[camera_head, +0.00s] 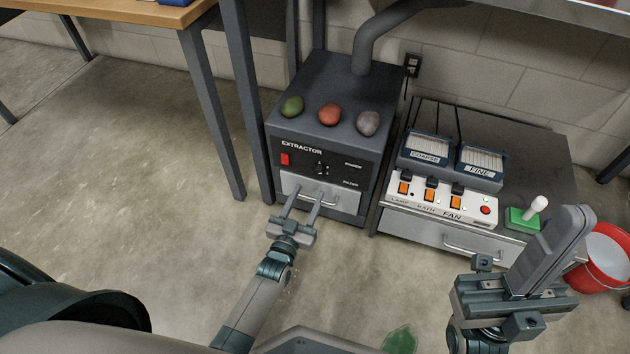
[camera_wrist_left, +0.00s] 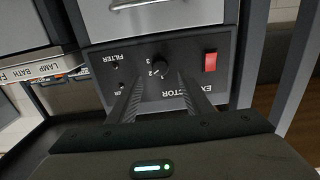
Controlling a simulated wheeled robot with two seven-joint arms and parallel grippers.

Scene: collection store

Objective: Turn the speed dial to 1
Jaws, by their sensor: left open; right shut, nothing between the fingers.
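The speed dial (camera_head: 320,168) is a small black knob on the dark front panel of the extractor box (camera_head: 365,160). In the left wrist view, upside down, the dial (camera_wrist_left: 160,67) has small numbers beside it; I cannot tell which one it points at. My left gripper (camera_head: 303,195) is open and empty in front of the panel. Its fingers (camera_wrist_left: 159,78) lie one on each side of the dial in the wrist view; no contact can be made out. My right gripper (camera_head: 574,217) is shut and empty at the right, away from the extractor.
A red switch (camera_head: 285,159) sits left of the dial, above a drawer (camera_head: 345,198). Three egg-shaped stones, including a red one (camera_head: 329,114), lie on top of the extractor. A white switch box (camera_head: 436,203), a green-based device (camera_head: 522,218) and a red bucket (camera_head: 592,282) are right.

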